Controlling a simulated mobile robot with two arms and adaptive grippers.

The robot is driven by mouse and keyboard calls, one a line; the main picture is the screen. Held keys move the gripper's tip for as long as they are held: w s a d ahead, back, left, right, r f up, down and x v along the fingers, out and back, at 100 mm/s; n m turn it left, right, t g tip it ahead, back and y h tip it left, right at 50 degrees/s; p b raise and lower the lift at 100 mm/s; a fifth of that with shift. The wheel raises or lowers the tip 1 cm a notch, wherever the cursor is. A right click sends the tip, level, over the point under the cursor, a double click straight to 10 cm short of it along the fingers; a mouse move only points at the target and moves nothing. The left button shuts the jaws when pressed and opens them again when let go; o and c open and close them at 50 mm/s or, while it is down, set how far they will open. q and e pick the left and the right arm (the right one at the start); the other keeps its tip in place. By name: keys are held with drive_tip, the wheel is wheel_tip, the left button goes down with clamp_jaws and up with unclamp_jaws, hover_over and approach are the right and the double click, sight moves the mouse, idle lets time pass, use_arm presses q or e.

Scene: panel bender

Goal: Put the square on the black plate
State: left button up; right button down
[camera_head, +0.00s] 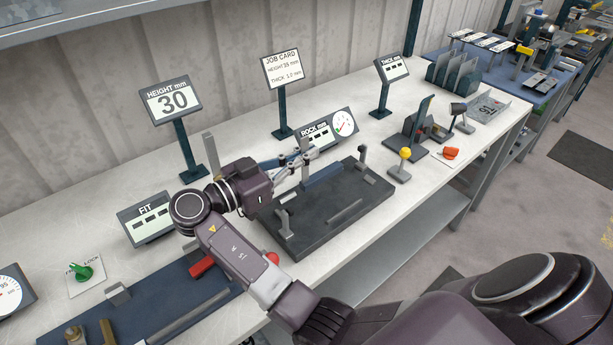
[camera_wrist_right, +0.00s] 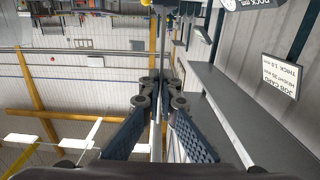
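The black plate (camera_head: 335,222) lies on the white bench, with small posts and bars on it. My right gripper (camera_head: 308,158) reaches in over the plate's back left part. In the right wrist view its two fingers (camera_wrist_right: 163,80) lie close together, and a thin strip shows between their blue pads. My left gripper is not in view.
The height display (camera_head: 170,100) reads 30; the job card (camera_head: 281,70) and rock gauge (camera_head: 328,130) stand behind the plate. A blue fixture (camera_head: 150,318) is at front left. A yellow-knobbed lever (camera_head: 404,155) stands right of the plate.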

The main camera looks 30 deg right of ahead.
sight(302, 184)
wheel_tip(302, 184, down, 8)
drive_tip(key=shift+p, duration=0.6)
drive_tip(key=shift+f+b, duration=0.2)
drive_tip(key=shift+b, duration=0.1)
drive_tip(key=c, duration=2.2)
unclamp_jaws()
drive_tip(key=shift+o, duration=0.2)
drive_tip(key=shift+r, duration=0.15)
